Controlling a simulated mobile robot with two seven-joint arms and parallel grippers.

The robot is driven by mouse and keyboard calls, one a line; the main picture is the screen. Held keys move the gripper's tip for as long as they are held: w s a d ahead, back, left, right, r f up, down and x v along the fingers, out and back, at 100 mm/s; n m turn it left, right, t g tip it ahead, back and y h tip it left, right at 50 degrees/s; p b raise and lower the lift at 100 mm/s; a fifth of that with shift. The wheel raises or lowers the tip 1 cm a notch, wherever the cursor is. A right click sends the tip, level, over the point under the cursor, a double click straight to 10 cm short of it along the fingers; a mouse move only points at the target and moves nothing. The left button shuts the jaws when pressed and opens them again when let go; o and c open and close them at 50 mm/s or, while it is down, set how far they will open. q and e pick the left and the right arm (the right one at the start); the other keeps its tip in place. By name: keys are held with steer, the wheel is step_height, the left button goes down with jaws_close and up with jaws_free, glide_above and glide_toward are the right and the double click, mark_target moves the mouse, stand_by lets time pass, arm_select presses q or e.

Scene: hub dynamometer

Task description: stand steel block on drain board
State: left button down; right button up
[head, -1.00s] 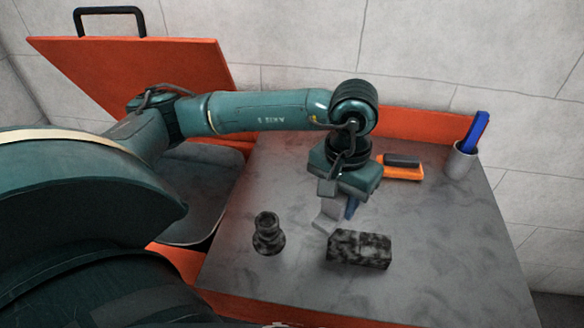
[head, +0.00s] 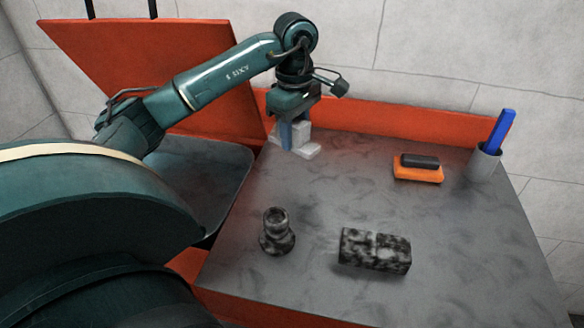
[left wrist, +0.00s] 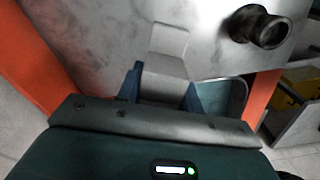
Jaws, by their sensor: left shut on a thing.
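My left gripper (head: 288,135) is shut on a light grey, stepped block, which I take to be the steel block (head: 304,142). The gripper points down at the far left corner of the grey drain board (head: 330,208). The block's foot is at or just above the board; I cannot tell if it touches. In the left wrist view, the steel block (left wrist: 170,42) sticks out from between the blue fingers of the gripper (left wrist: 163,85), which hide part of it. My right gripper is not in view.
A dark mottled block (head: 375,250) and a dark round fitting (head: 277,232) stand on the board's near part. An orange item with a black top (head: 418,168) and a grey cup (head: 485,165) are at the far right. A basin (head: 195,180) lies left, below a raised orange lid (head: 150,70).

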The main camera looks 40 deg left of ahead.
mark_target(292, 181)
arm_select(q)
steer(key=shift+a+f, duration=0.2)
steer(key=shift+a, duration=0.05)
step_height(292, 181, down, 9)
steer(key=shift+f, duration=0.2)
steer(key=shift+f, duration=0.1)
steer(key=c, duration=0.9)
jaws_free()
step_height(292, 181, up, 8)
steer(key=shift+f, duration=0.15)
